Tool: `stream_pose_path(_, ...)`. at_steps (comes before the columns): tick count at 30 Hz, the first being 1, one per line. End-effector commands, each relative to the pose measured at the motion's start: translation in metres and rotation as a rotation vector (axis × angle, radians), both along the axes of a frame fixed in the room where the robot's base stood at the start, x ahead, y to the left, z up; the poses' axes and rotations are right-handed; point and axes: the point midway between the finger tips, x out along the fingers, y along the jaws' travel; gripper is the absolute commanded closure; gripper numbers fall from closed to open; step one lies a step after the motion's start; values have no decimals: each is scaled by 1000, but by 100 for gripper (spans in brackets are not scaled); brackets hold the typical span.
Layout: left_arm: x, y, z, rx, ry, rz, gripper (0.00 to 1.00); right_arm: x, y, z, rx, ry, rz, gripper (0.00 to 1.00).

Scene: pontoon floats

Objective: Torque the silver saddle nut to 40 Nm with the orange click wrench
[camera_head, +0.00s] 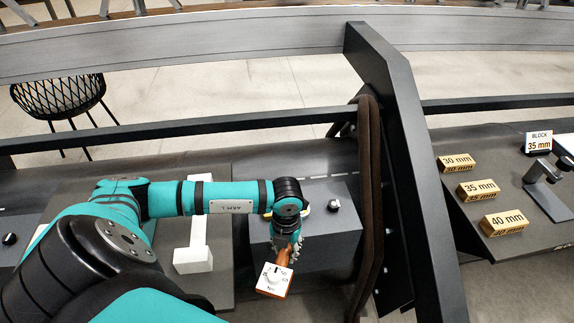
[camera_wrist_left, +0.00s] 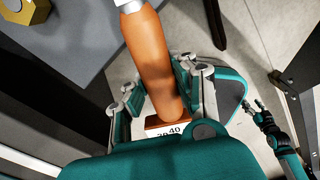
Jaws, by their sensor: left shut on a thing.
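My left gripper (camera_head: 287,247) is shut around the orange handle of the click wrench (camera_head: 285,258), over the front of a dark grey block. A white dial face shows at the wrench's near end. In the left wrist view, the orange handle (camera_wrist_left: 150,62) lies between the fingers (camera_wrist_left: 158,90), with silver metal at its top and a scale label at its bottom. A small silver nut-like piece (camera_head: 333,206) sits on the block, right of the gripper and apart from it. A yellow piece beside it is mostly hidden by my wrist.
A dark upright frame (camera_head: 405,150) stands right of the block. Yellow blocks marked 30 mm (camera_head: 456,162), 35 mm (camera_head: 478,189) and 40 mm (camera_head: 504,222) lie on the right bench. My right arm (camera_wrist_left: 285,150) appears small in the wrist view.

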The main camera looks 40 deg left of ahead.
Motion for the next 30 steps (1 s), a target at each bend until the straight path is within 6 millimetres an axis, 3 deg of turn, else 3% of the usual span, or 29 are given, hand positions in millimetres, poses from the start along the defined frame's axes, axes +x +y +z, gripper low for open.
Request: stream_pose_path(30, -4, 18, 1, 3, -4, -116, 100, 0, -1, -5, -1, 0, 0, 45)
